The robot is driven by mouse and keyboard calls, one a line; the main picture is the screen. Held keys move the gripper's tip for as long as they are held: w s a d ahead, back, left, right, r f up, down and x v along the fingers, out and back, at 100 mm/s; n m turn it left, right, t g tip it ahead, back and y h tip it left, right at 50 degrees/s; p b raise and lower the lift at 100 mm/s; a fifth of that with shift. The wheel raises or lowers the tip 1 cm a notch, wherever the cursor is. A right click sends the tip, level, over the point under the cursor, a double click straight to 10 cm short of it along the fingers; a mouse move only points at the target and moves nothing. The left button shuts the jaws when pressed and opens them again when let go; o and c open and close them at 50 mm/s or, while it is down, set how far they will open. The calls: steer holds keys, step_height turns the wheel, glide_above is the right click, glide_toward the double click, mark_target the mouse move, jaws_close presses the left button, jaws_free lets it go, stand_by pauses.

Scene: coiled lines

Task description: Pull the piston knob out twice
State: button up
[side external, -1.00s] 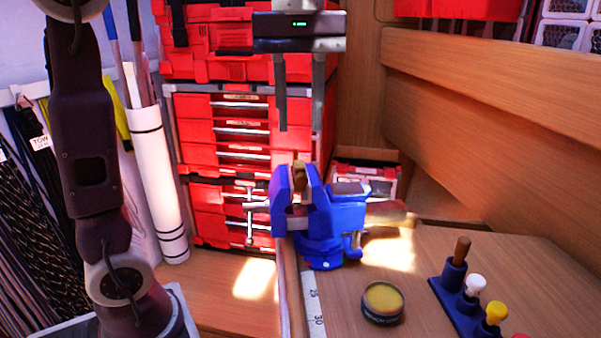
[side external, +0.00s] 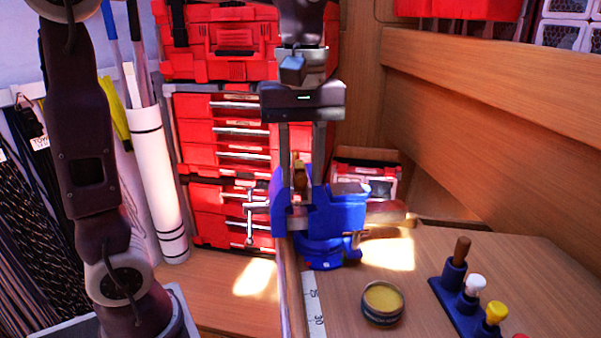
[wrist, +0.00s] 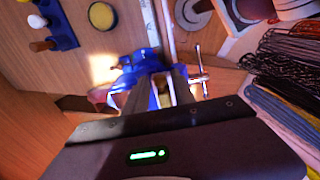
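A brass-coloured piece (side external: 299,178), which looks like the piston and its knob, stands upright in the jaws of a blue vise (side external: 335,215) at the bench edge. My gripper (side external: 301,168) points down over the vise, its fingers apart on either side of the brass piece. In the wrist view the brass piece (wrist: 163,94) shows between the two fingers (wrist: 158,84), with a gap visible beside it. I cannot tell whether either finger touches it. The lower part of the piece is hidden in the vise.
A tin of yellow paste (side external: 382,302) and a blue rack (side external: 463,308) of coloured-top handles stand on the bench at right. The vise's T-handle (side external: 250,210) sticks out left. Red drawers (side external: 222,140) rise behind; bare bench lies between tin and rack.

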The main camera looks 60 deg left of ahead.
jaws_close()
